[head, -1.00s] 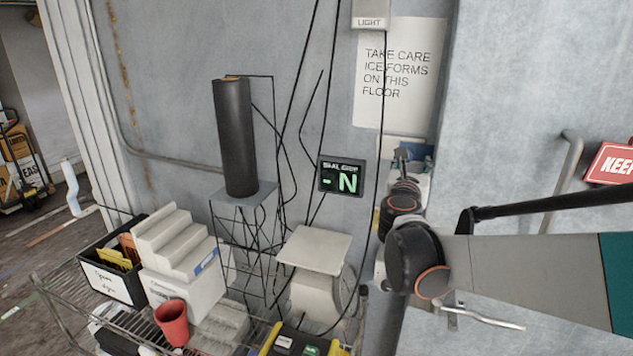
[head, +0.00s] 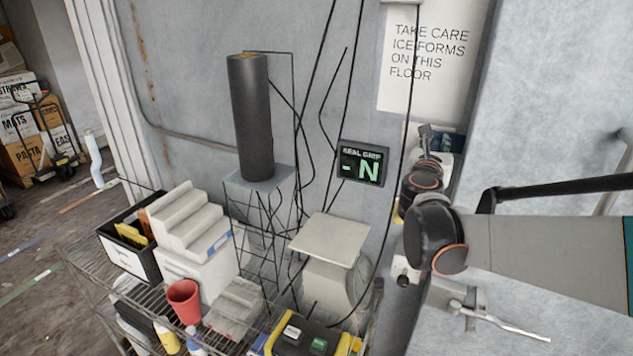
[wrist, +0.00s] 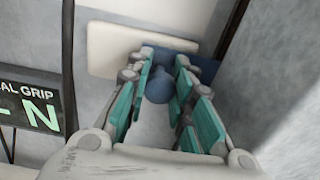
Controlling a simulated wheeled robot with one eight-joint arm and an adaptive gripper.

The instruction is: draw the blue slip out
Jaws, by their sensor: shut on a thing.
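The blue slip (wrist: 158,88) shows in the wrist view as a blue piece with a rounded knob, against a pale plate (wrist: 115,50) on the wall. My gripper (wrist: 163,70) has its teal-padded fingers on both sides of the blue piece and is shut on it. The exact contact at the fingertips is hard to see. In the head view my gripper (head: 425,137) is at the wall under the paper sign, right of the dark display. A little blue (head: 447,140) shows beside it there. My wrist hides most of the plate in that view.
The display (head: 363,163), reading "N" after a dash, hangs left of my gripper with black cables around it. A wire rack (head: 85,275) below holds a red cup (head: 184,300), boxes and a dark bin. A metal lever (head: 500,323) sits under my arm.

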